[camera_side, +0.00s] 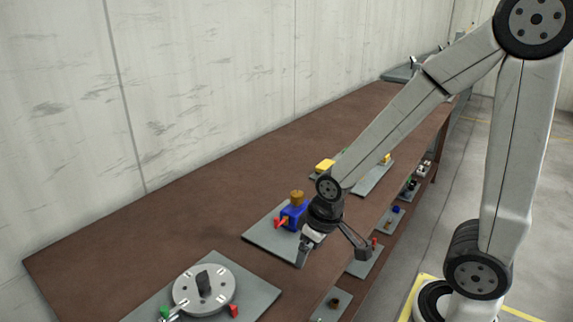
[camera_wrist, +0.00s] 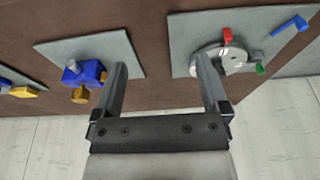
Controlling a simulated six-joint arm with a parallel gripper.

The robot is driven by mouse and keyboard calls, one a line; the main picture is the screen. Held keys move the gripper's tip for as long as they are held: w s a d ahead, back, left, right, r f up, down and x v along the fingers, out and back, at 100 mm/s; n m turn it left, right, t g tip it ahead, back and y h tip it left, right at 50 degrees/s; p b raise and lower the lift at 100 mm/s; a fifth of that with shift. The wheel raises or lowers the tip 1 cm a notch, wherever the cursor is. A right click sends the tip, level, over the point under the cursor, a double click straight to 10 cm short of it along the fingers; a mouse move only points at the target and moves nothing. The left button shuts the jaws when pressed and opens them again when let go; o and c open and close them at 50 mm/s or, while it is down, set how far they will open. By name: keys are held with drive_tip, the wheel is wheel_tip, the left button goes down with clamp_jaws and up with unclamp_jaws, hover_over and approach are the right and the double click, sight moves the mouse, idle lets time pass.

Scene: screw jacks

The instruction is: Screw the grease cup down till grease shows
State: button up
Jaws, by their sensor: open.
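A brown-gold cup (camera_side: 297,197), which looks like the grease cup, stands on a blue block (camera_side: 291,217) with a red part on its left side. The block sits on a grey plate (camera_side: 262,236) on the bench. In the wrist view the gold cup (camera_wrist: 80,95) and blue block (camera_wrist: 92,72) show left of my left finger. My gripper (camera_side: 332,257) is open and empty, to the right of the block and apart from the cup. Its two fingers also show wide apart in the wrist view (camera_wrist: 163,70). I cannot make out any grease.
A round grey disc (camera_side: 188,289) with red and green parts stands on another plate at the near end. Yellow parts (camera_side: 325,165) stand farther along the bench. Small plates (camera_side: 334,304) with fittings line the right side. The brown benchtop (camera_side: 170,217) is clear toward the wall.

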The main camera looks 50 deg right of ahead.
drive_tip(key=r+n+g, duration=0.2)
drive_tip(key=n+g, duration=0.1)
hover_over(296, 193)
drive_tip(key=shift+s+a+f, duration=0.2)
drive_tip(key=shift+a+f, duration=0.05)
drive_tip(key=shift+a, duration=0.2)
drive_tip(key=shift+w+d, duration=0.1)
drive_tip(key=shift+d, duration=0.4)
drive_tip(key=shift+f, duration=0.1)
drive_tip(key=shift+f, duration=3.85)
